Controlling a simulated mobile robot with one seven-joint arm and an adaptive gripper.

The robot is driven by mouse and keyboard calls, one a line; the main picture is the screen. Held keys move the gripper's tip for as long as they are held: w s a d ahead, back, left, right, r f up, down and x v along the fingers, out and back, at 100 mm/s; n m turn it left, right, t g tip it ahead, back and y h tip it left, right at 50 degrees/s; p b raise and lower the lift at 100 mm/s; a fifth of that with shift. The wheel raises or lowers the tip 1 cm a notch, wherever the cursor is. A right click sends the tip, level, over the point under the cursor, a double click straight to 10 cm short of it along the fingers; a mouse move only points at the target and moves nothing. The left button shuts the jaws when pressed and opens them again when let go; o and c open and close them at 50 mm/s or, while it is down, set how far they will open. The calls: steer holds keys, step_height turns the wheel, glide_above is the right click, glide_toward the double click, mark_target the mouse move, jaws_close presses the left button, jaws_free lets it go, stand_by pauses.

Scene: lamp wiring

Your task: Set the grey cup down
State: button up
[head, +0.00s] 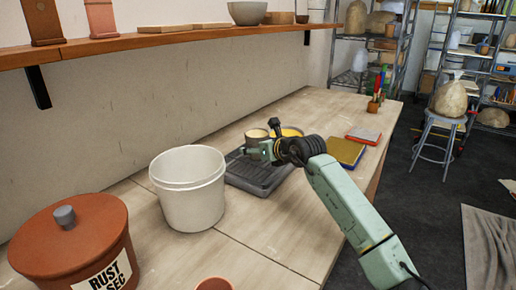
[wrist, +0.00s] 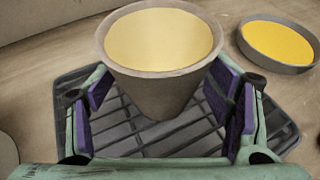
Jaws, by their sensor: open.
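The grey cup (wrist: 158,92) stands upright on a dark ribbed tray (wrist: 120,137), filled near the rim with something pale yellow. In the head view the cup (head: 256,133) is at the far part of the tray (head: 258,180), partly hidden by my gripper (head: 262,150). In the wrist view my gripper (wrist: 162,98) is open, with purple-padded fingers to the left and right of the cup. A gap shows beside the cup's lower part on the left; on the right I cannot tell whether a pad touches it.
A shallow grey dish (wrist: 277,44) with yellow content sits right of the cup. A white bucket (head: 190,195) stands left of the tray, a rust-coloured lidded jar (head: 70,240) nearer. Books (head: 345,152) lie to the right. A shelf (head: 160,42) runs above the bench.

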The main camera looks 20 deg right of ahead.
steer(key=shift+r, duration=0.35)
steer(key=b+v, duration=0.1)
steer(key=v, duration=0.2)
steer(key=b+v, duration=0.1)
steer(key=v, duration=0.3)
steer(key=b+v, duration=0.1)
steer(key=v, duration=0.2)
steer(key=shift+s+d+f, duration=0.1)
steer(key=shift+s+f, duration=0.05)
steer(key=shift+s, duration=0.35)
steer(key=shift+s+r+b, duration=0.3)
steer(key=shift+s, duration=0.2)
steer(key=shift+d, duration=0.15)
